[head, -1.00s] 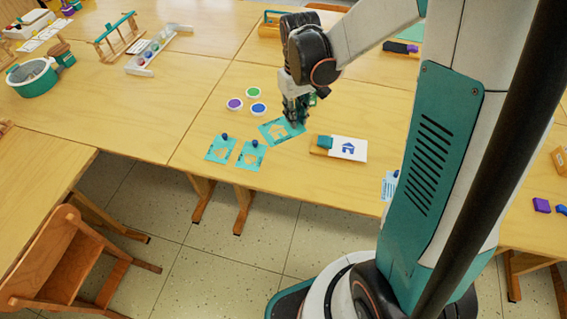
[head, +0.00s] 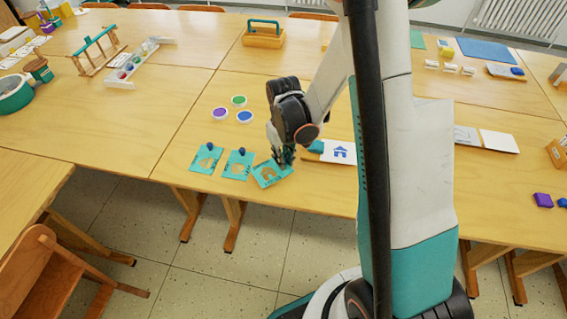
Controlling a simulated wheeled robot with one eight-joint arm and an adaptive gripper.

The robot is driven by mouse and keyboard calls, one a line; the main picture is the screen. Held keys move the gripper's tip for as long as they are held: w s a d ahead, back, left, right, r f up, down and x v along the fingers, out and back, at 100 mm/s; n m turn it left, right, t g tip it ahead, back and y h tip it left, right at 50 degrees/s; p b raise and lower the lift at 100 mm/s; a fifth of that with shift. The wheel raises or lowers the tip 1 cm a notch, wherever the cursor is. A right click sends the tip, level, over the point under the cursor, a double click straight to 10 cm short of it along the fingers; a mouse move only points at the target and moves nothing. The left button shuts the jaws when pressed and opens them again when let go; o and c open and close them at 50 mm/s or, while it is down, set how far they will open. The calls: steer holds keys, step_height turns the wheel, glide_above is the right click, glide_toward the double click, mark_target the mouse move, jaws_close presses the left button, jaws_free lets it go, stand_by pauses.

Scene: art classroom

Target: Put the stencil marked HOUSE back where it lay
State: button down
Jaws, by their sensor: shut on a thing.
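My gripper (head: 282,160) is shut on a teal stencil (head: 264,179) with a house-shaped cutout. The stencil is at the right end of a row with two other teal stencils. It is turned a little compared with them, and its corner comes near the table's front edge. I cannot tell whether it touches the table. The left stencil (head: 199,165) and the middle stencil (head: 232,171) lie flat, each with a dark blue knob. The lettering is too small to read. My gripper hides the held stencil's upper right part.
A white card with a blue house print (head: 342,153) and a teal block (head: 316,147) lie right of my gripper. Purple (head: 220,113), green (head: 239,101) and blue (head: 245,116) paint pots stand behind the stencils. Table space between pots and stencils is clear.

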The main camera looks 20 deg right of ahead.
steer(key=shift+f, duration=1)
steer(key=shift+f+b, duration=0.2)
steer(key=shift+b, duration=0.2)
steer(key=c, duration=1.6)
jaws_free()
steer(key=shift+r, duration=0.1)
steer(key=shift+o, duration=0.2)
